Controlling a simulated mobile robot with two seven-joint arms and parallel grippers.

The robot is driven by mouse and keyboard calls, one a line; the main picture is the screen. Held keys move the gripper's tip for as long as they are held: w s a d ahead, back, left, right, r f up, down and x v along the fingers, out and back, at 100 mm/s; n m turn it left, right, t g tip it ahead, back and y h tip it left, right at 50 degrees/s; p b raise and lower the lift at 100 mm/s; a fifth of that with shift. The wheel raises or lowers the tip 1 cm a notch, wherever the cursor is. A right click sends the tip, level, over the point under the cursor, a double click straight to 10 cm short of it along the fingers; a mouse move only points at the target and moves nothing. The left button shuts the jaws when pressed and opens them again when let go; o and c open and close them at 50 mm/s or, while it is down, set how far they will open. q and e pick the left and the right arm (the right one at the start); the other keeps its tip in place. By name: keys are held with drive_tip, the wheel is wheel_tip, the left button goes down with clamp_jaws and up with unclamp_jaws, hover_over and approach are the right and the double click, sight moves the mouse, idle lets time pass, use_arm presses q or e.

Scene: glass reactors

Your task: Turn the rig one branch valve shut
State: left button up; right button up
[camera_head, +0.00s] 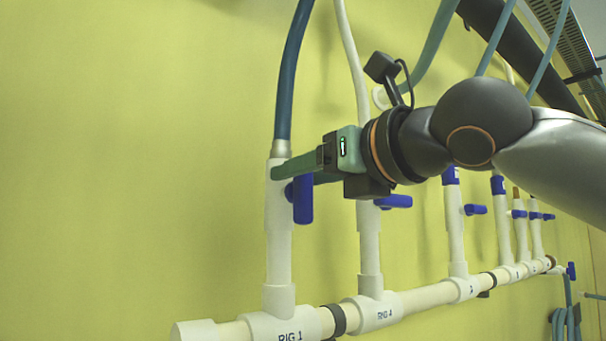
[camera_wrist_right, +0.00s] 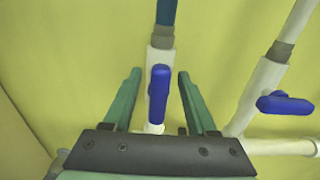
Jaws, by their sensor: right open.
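The rig one branch valve has a blue lever handle (camera_head: 303,199) on the white vertical pipe (camera_head: 279,235) above the "RIG 1" label. In the head view the handle hangs down along the pipe. In the right wrist view the blue handle (camera_wrist_right: 158,92) lies between the two green fingers of my right gripper (camera_wrist_right: 158,88), with a gap on each side. My right gripper (camera_head: 284,178) is open and reaches in from the right at the height of the handle. Part of the valve body is hidden behind the fingers. My left gripper is not in view.
The neighbouring branch has a blue handle (camera_head: 394,201) turned sideways, close under my right wrist. More branches with blue handles stand along the white manifold (camera_head: 420,298) to the right. A dark blue hose (camera_head: 292,75) rises above rig one. The yellow wall (camera_head: 120,170) at left is clear.

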drive_tip(key=shift+w+a, duration=0.15)
drive_tip(key=shift+w, duration=0.1)
clamp_jaws()
idle(0.3)
